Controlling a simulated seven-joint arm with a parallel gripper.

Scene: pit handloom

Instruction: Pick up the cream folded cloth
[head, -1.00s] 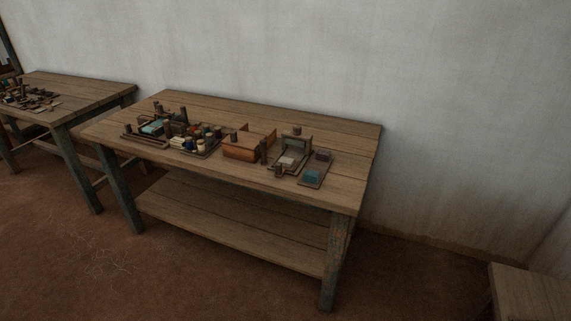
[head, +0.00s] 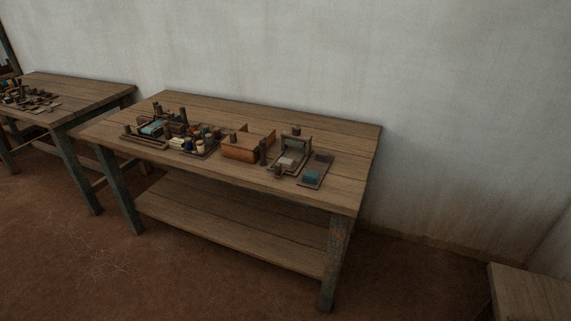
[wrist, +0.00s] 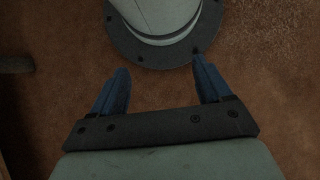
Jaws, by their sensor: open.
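A small pale cloth-like patch (head: 289,161) lies in the grey holder toward the right of the middle table in the head view. It may be the cream folded cloth, but it is too small to be sure. My gripper (wrist: 158,82) shows in the wrist view with its two blue fingers apart and nothing between them. My gripper is not in the head view.
The wooden table (head: 330,185) holds an orange-brown box (head: 240,151), a tray with a teal block (head: 312,176), and several spools (head: 197,141). Its right end is bare. Another table (head: 90,92) stands at left, and a wooden surface (head: 530,290) at lower right.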

